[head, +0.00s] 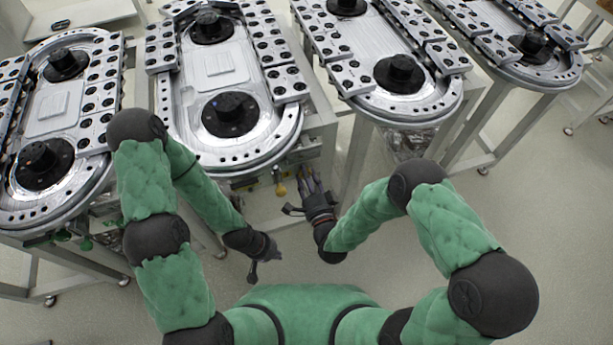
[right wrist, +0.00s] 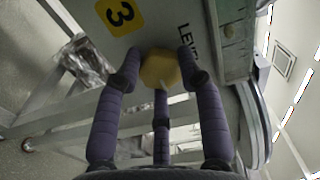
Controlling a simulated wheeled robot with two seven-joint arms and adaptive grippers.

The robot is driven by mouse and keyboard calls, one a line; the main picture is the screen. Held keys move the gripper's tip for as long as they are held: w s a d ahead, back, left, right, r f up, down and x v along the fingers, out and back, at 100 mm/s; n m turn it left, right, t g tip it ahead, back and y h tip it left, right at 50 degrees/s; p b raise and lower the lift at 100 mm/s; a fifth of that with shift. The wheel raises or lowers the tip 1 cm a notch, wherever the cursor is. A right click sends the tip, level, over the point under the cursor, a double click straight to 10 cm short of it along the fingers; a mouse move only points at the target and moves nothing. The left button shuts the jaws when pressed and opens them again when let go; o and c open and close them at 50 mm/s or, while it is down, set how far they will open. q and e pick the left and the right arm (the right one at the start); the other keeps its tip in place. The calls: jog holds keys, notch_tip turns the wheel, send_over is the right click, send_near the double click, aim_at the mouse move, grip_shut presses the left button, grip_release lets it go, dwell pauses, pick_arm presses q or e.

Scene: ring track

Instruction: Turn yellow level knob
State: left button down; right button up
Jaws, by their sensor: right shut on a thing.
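The yellow level knob (head: 281,189) is on the front of the ring track unit, under its near rim, in the head view.
The ring track (head: 190,140) with black hubs stands just above the knob. More ring tracks stand to the left (head: 85,190) and right (head: 400,108). Metal stand legs (head: 357,160) are close to the right gripper. The floor in front is clear.

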jog(key=m, duration=0.4)
jog(key=shift+m, duration=0.4)
dwell(0.4)
jog(key=o, duration=1.1)
jog(key=shift+o, duration=0.2)
jog(key=v, duration=0.7)
jog(key=shift+s, duration=0.2)
